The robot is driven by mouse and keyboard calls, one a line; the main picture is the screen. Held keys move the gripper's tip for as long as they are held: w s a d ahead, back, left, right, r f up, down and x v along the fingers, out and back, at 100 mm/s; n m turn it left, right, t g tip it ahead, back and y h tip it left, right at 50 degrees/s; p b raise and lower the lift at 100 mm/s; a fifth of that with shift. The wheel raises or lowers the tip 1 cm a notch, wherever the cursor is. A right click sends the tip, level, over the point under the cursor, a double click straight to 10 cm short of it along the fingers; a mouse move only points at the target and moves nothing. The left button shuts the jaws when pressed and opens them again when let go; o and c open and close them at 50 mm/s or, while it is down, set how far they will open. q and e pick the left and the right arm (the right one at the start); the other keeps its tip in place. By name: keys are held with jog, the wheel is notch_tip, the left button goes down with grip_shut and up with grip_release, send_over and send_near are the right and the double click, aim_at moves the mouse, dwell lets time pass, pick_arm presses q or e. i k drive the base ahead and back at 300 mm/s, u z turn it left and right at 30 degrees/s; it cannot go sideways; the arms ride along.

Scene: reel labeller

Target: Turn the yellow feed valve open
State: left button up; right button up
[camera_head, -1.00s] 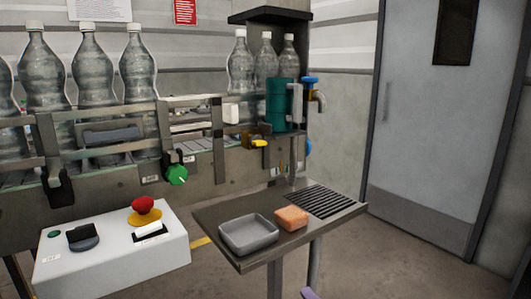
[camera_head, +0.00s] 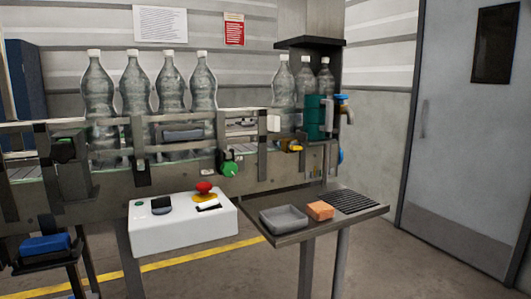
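The yellow feed valve (camera_head: 292,146) is a small yellow handle on the front of the conveyor frame, below the bottles at the right. It sits left of and below the green cylinder. Its exact handle angle is too small to tell. Neither of my grippers shows in the head view.
A white control box (camera_head: 180,228) with a red button (camera_head: 204,187) stands in front of the conveyor. A green knob (camera_head: 230,168) is left of the valve. A side table (camera_head: 292,237) holds a grey tray (camera_head: 283,218) and an orange sponge (camera_head: 320,210). Clear bottles (camera_head: 171,85) line the conveyor.

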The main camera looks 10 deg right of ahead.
aim_at(293, 147)
jog(key=u, duration=1.05)
jog(key=i, duration=1.1)
jog(key=z, duration=0.6)
